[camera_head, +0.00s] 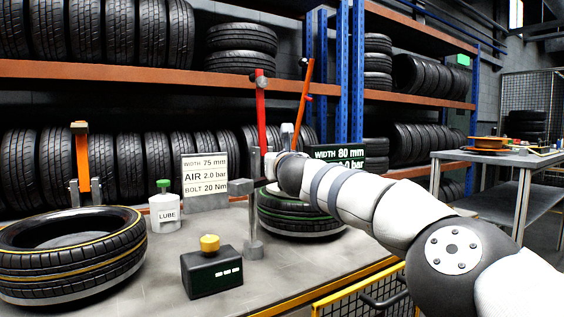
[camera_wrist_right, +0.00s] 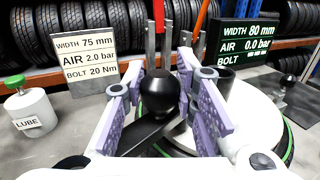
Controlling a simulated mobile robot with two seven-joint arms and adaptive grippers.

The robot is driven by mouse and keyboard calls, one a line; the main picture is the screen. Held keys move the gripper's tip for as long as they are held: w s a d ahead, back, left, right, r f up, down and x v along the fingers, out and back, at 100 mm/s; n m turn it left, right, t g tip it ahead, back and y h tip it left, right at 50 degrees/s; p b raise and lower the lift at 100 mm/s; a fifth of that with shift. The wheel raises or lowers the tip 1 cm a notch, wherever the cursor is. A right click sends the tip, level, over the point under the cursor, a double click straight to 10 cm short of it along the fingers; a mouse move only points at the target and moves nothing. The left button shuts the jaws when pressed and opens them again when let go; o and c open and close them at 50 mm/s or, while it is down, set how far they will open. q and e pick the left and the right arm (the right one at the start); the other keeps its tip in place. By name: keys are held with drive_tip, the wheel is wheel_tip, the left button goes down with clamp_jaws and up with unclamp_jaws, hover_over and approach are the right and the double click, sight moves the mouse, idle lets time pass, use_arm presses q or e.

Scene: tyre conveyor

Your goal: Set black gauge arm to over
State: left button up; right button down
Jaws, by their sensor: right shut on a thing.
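The black gauge arm shows in the right wrist view as a round black knob (camera_wrist_right: 160,92) on a dark flat bar (camera_wrist_right: 150,133). My right gripper (camera_wrist_right: 163,82) has its two purple-padded fingers on either side of the knob and is shut on it. In the head view this gripper (camera_head: 272,162) is at the back of the bench, beside the green-striped tyre (camera_head: 297,217); the knob is hidden there. The dark display (camera_wrist_right: 248,43) behind reads width 80 mm and air 0.0 bar; the bolt line is partly hidden. My left gripper is out of view.
A white sign (camera_head: 205,172) reads 75 mm, 2.0 bar, 20 Nm. Red (camera_head: 261,112) and orange (camera_head: 303,105) levers stand behind my gripper. A yellow-striped tyre (camera_head: 70,255), lube bottle (camera_head: 164,212) and black box with yellow knob (camera_head: 211,272) occupy the bench. Tyre racks line the back.

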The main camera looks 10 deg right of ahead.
drive_tip(key=shift+f, duration=0.1)
idle(0.3)
drive_tip(key=c, duration=1.3)
unclamp_jaws()
drive_tip(key=shift+d, duration=0.1)
